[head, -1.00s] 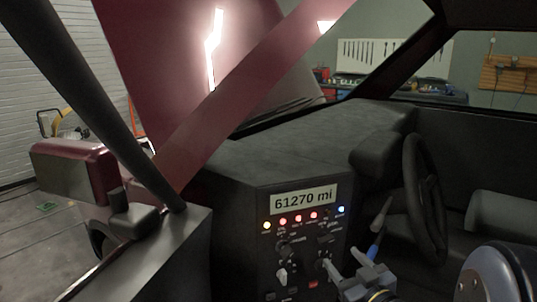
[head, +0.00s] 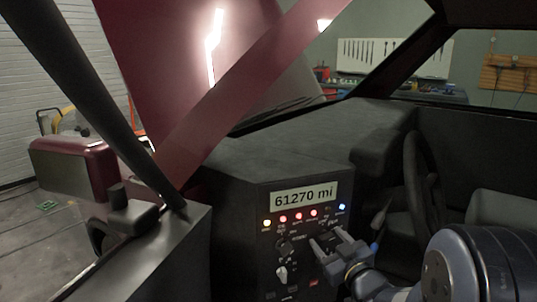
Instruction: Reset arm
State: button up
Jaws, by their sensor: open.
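My gripper (head: 328,244) is in front of the right part of the car's dashboard panel (head: 262,245), below the indicator lights. Its two grey fingers are apart and point up and to the left, with nothing seen between them. Whether the fingertips touch the panel, I cannot tell. My arm enters from the lower right corner and hides part of the panel's lower right. The panel's display (head: 303,197) reads "61270 mi". A row of lit lights (head: 298,216) in yellow, red and blue runs under it.
The steering wheel (head: 424,190) stands close to the right of my gripper, with a stalk (head: 378,219) beside it. Knobs (head: 281,272) stick out of the panel. Behind the windscreen are a raised red hood (head: 165,60) and a tool wall.

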jog(key=n, duration=0.6)
jog(key=shift+r+n, duration=0.1)
jog(key=shift+n, duration=0.2)
jog(key=s+d+f+m+h, duration=0.1)
jog(key=s+d, duration=0.2)
jog(key=s, duration=0.8)
jog(key=shift+d, duration=0.2)
jog(key=shift+f, duration=0.1)
